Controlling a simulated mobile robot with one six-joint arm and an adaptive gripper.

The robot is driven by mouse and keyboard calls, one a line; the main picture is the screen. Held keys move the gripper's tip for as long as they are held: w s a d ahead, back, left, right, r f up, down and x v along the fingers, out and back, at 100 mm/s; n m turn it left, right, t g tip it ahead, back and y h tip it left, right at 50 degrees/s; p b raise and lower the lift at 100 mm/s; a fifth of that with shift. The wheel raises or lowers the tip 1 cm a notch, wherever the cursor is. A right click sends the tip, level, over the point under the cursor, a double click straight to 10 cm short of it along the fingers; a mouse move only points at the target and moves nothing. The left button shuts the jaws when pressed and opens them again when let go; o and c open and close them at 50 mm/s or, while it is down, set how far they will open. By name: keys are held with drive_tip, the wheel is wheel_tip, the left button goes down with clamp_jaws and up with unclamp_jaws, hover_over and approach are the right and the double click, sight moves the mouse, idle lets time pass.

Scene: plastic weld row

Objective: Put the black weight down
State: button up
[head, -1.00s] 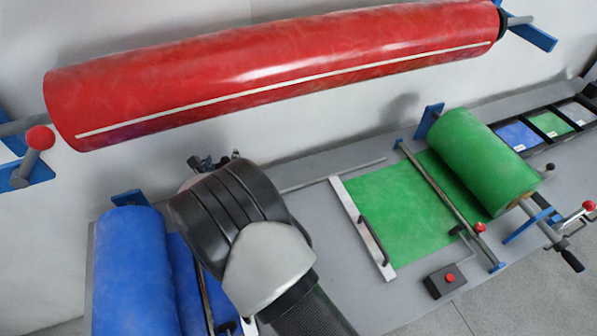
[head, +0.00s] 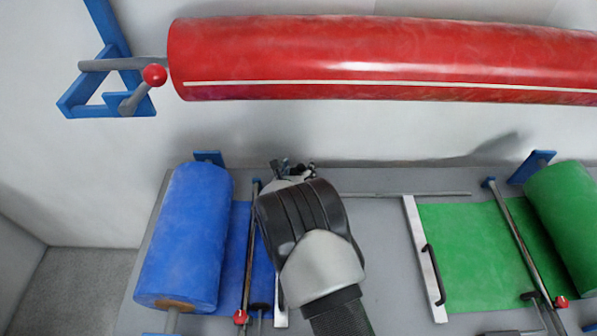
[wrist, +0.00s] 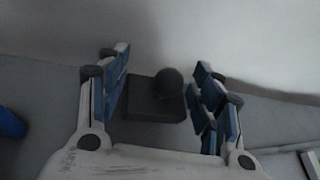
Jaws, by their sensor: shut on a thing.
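The black weight (wrist: 152,103) is a dark block with a round knob on top, and it shows between the fingers in the wrist view. My gripper (wrist: 161,70) is shut on it, with one blue-padded finger on each side. In the head view my gripper (head: 291,170) is near the back of the grey bench (head: 375,250), just right of the blue sheet. My wrist hides the weight there. I cannot tell whether the weight touches the bench.
A blue roll (head: 185,235) with its sheet (head: 237,255) lies left of my arm. A green sheet (head: 465,250) with a white-edged bar (head: 424,258) and a green roll (head: 570,220) are to the right. A large red roll (head: 390,60) hangs above. Bare bench lies between.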

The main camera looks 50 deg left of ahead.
drive_tip(key=shift+a+f, duration=0.1)
drive_tip(key=shift+f, duration=0.15)
drive_tip(key=shift+f, duration=0.15)
drive_tip(key=o, duration=1.8)
drive_tip(key=shift+c, duration=0.2)
drive_tip(key=p+v, duration=0.3)
drive_tip(key=v, duration=0.9)
